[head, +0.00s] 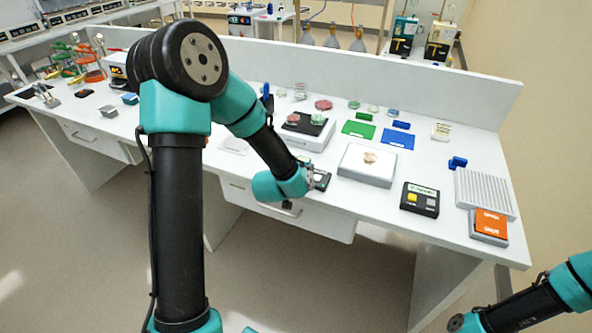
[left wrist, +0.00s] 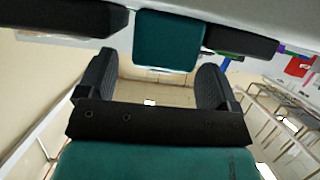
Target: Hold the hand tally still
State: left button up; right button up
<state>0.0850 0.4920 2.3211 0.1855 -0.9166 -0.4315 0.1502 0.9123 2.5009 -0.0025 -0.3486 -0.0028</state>
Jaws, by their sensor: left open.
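My left arm reaches across the bench front, and its left gripper (head: 318,180) is at the bench's front edge, left of the white box. In the left wrist view the two dark fingers of the left gripper (left wrist: 155,68) stand apart, with nothing clearly held between them. A small dark and grey shape shows at the fingers in the head view; I cannot tell whether it is the hand tally or gripper parts. I cannot pick out the hand tally with certainty elsewhere. Part of my right arm shows at the lower right; its gripper is out of view.
The white box (head: 367,166) bears a pinkish dish. A black device with yellow and grey buttons (head: 420,199), a ribbed white tray (head: 486,192) and an orange-topped block (head: 490,224) stand to its right. Green (head: 358,129) and blue (head: 397,138) mats lie behind. Bare bench lies between them.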

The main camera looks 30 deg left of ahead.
pick_arm(q)
jog(key=shift+w+a+f, duration=0.1)
jog(key=shift+w+f, duration=0.2)
jog(key=shift+w, duration=0.3)
jog(key=shift+c, duration=0.5)
jog(key=c, duration=0.9)
jog(key=shift+c, duration=0.2)
